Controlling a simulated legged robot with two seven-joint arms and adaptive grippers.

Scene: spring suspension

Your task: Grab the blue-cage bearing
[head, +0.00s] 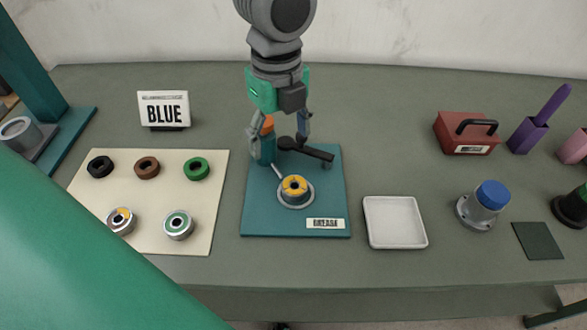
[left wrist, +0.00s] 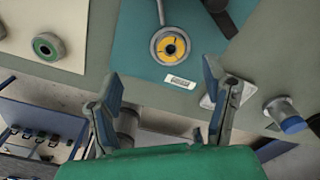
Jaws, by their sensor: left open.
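A silver bearing (head: 295,187) with yellow-orange patches sits in a round holder on the teal board (head: 260,215). An orange-topped teal bottle (head: 267,145) and a black tool (head: 306,150) stand by the fingers. My right gripper is not seen.
A cream mat (head: 150,190) at left holds black, brown and green rings, a green-ringed bearing (head: 178,224) and an orange-marked bearing (head: 121,220). A "BLUE" sign (head: 163,109) stands behind. A white tray (head: 395,222) and blue-capped housing (head: 484,205) are at right.

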